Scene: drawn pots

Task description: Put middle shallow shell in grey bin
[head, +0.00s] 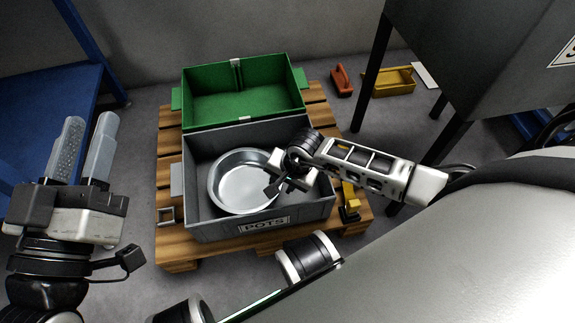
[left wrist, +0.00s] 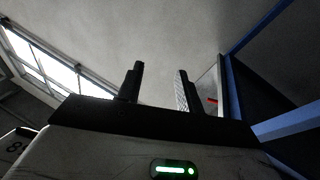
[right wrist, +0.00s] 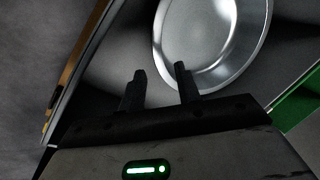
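A shallow round silver metal shell (head: 238,183) lies inside the grey bin (head: 262,226), in its left and middle part. The shell also shows in the right wrist view (right wrist: 212,45), just beyond the fingertips. My right gripper (head: 273,173) is over the bin at the shell's right edge; its fingers stand apart with nothing between them, and it hides part of the shell's right rim. In the right wrist view, my right gripper (right wrist: 160,72) looks open. My left gripper (head: 88,130) is open and empty, raised at the left, away from the bin.
The bin stands on a wooden pallet (head: 168,146), with an open green box (head: 240,95) behind it. A small yellow object (head: 349,199) sits right of the bin. An orange object (head: 341,80) and a yellow tray (head: 392,83) lie on the floor behind. A blue frame (head: 60,80) is at left.

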